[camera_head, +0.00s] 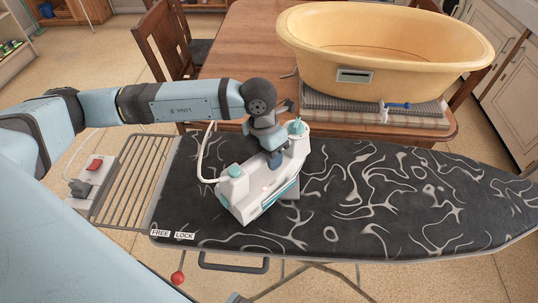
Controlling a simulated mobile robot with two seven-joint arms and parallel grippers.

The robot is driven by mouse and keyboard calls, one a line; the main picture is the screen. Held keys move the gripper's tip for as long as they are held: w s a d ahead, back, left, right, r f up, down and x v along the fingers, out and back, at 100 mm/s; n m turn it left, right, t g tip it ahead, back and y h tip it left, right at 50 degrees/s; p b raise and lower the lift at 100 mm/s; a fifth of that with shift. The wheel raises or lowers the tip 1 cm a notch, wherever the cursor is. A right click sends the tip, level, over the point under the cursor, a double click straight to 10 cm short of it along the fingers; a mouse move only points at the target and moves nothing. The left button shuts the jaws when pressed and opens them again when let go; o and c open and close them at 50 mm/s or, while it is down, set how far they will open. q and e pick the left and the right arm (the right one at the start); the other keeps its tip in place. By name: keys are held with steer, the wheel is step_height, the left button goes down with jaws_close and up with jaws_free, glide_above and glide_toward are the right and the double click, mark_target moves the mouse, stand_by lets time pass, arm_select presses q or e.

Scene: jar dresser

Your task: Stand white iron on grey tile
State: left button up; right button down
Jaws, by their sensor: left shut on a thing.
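The white iron (240,205) with teal parts is over the left half of the ironing board. My left gripper (275,156) comes down from above and is shut on the iron's handle. The iron lies at a slant, one end toward the lower left and the other toward the upper right. I cannot tell whether the iron touches the tile or the board. My right gripper is not in view.
The ironing board (400,195) has a dark patterned cover, clear to the right. Behind, a wooden table (237,50) bears a yellow tub (380,35) on folded cloths. A white cord loops left of the iron.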

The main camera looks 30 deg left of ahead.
arm_select(q)
steer(key=o, duration=1)
steer(key=shift+c, duration=0.2)
steer(key=shift+f, duration=0.15)
step_height(320, 180, up, 14)
steer(key=a, duration=0.2)
steer(key=shift+w+a+b, duration=0.25)
steer(key=shift+w+b, duration=0.1)
steer(key=shift+f, duration=0.1)
